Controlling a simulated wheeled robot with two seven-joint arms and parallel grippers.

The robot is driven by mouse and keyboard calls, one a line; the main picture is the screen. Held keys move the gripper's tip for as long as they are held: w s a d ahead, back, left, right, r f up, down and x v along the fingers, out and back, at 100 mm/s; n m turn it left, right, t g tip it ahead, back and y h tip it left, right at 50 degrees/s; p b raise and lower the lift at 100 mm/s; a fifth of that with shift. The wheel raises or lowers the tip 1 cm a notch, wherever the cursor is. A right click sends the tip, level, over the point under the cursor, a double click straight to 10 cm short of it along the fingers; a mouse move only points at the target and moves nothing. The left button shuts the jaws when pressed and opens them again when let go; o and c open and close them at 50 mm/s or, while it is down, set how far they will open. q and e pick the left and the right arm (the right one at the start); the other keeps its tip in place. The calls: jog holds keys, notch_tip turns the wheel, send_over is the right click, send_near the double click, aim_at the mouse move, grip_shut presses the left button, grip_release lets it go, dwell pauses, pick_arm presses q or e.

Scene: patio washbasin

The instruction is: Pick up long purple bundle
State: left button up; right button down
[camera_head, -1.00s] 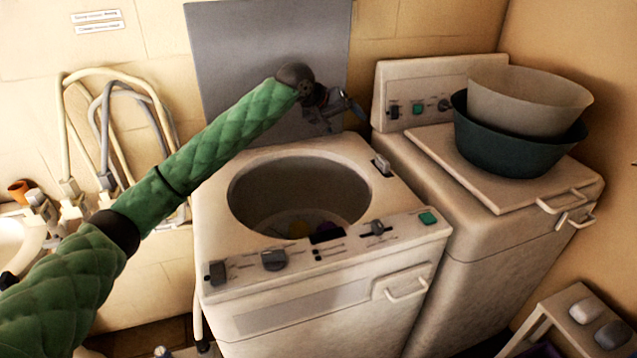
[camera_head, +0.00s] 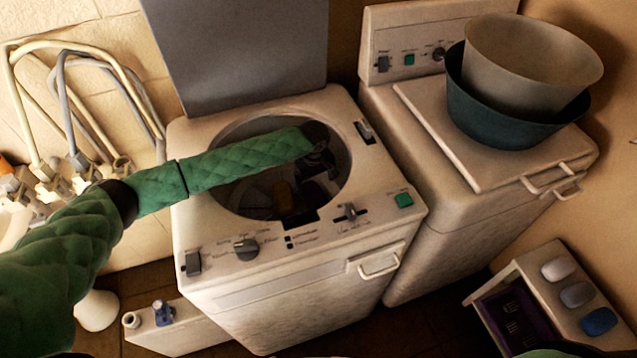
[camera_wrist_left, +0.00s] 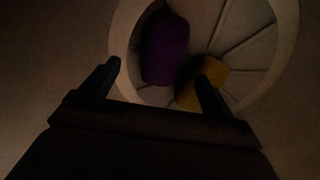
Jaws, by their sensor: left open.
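The long purple bundle (camera_wrist_left: 165,48) lies at the bottom of the washer drum, seen in the left wrist view. A yellow bundle (camera_wrist_left: 203,84) lies to its right. My left gripper (camera_wrist_left: 160,82) is open and empty, above the drum floor, with the purple bundle ahead of and between its fingers. In the head view my left arm reaches into the round opening of the washer (camera_head: 216,290), and the left gripper (camera_head: 300,195) is down inside it, dark and partly hidden. The purple bundle cannot be made out in the head view. My right gripper is not in view.
A second machine (camera_head: 430,240) stands at right with a grey basin (camera_head: 530,60) inside a dark green basin (camera_head: 510,115). A small stand (camera_head: 535,285) with soap-like pieces is at lower right.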

aim_at(314, 192)
pick_arm(q)
jog(key=shift+s+a+f, duration=0.1)
jog(key=shift+s+f, duration=0.1)
jog(key=shift+f, duration=0.2)
jog(key=shift+f+p, duration=0.8)
jog(key=shift+f, duration=0.45)
jog(key=shift+w+f, duration=0.1)
jog(key=shift+f, duration=0.05)
jog(key=shift+w+a+f+p, duration=0.15)
jog(key=shift+f+p, duration=0.5)
jog(key=shift+p, duration=0.4)
notch_tip(314, 192, down, 3)
jog(key=shift+r+p, duration=0.1)
jog(key=shift+p, duration=0.55)
jog(key=shift+f, duration=0.4)
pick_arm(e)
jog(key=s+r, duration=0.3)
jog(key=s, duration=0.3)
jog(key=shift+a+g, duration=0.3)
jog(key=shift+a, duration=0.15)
pick_arm(q)
jog(key=shift+c, duration=0.2)
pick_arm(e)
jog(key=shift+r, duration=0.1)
pick_arm(q)
jog(key=c, duration=1.2)
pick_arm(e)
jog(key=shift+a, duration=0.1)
